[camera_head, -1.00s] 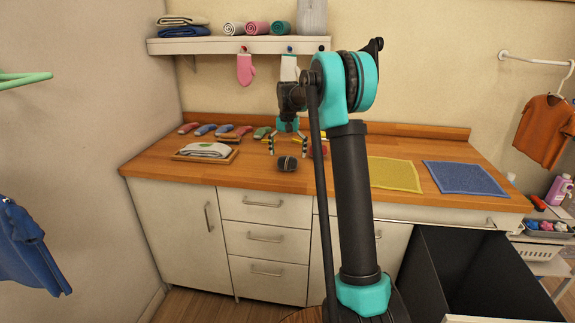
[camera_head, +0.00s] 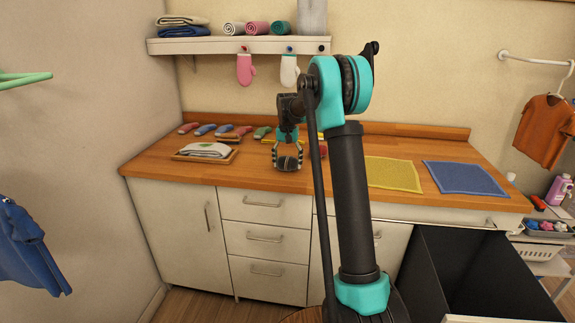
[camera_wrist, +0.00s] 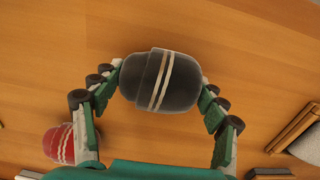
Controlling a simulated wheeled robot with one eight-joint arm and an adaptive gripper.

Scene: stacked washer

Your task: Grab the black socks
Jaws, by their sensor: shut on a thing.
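The black socks (camera_wrist: 155,80) are a dark rolled bundle with two pale stripes. In the wrist view they sit between the two fingers of my gripper (camera_wrist: 160,88), which is shut on them from both sides. In the head view the black socks (camera_head: 288,163) are at the front of the wooden counter, with my gripper (camera_head: 287,158) reaching down around them. They appear to be at the counter surface; I cannot tell whether they are lifted.
A red striped bundle (camera_wrist: 60,145) lies beside my left finger in the wrist view. Several coloured rolled items (camera_head: 205,129) lie at the counter's back left, near a tray with a white folded cloth (camera_head: 207,150). Yellow (camera_head: 393,174) and blue (camera_head: 463,178) cloths lie right.

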